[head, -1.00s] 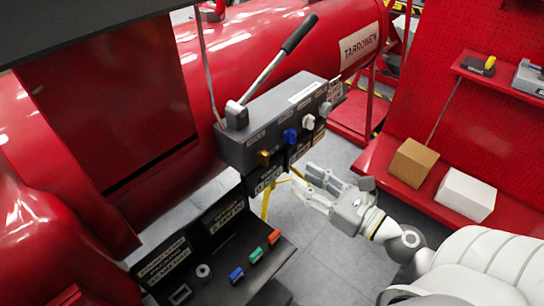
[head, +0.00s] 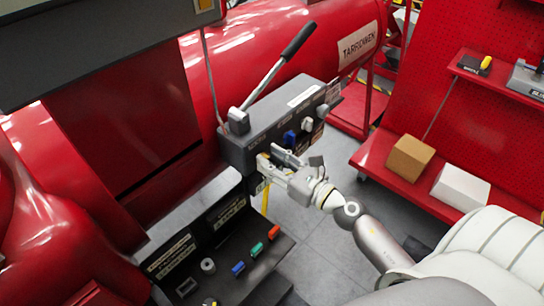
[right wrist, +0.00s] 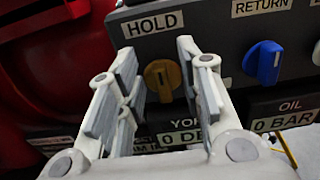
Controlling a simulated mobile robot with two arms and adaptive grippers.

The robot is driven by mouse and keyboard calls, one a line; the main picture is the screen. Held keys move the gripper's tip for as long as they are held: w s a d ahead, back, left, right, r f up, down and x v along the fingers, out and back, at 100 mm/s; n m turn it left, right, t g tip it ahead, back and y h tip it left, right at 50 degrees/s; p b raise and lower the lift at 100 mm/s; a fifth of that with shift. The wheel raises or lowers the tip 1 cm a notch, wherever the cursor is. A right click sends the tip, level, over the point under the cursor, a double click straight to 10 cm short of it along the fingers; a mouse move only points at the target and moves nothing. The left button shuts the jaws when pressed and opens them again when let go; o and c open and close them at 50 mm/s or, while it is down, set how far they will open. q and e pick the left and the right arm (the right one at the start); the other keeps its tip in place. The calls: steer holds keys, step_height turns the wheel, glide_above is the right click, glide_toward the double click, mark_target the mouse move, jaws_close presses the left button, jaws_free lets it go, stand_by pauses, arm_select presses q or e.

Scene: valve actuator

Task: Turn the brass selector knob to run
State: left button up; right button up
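The brass selector knob (right wrist: 161,80) is on the front of the grey control box (head: 240,152), under a HOLD label (right wrist: 150,24). Its grip bar stands about upright. My right gripper (right wrist: 158,70) is open, its fingers on either side of the knob in the right wrist view; I see no clear contact. In the head view my right gripper (head: 268,158) is at the box's lower left front and mostly hides the knob. My left gripper is not in view.
A blue knob (right wrist: 265,62) under a RETURN label is right of the brass one. A long lever (head: 272,72) rises from the box top. A dark shelf below bears several coloured pieces (head: 256,249). Red shelving with boxes (head: 410,157) stands at right.

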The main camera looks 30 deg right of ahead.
steer(key=shift+w+a, duration=0.1)
jaws_close()
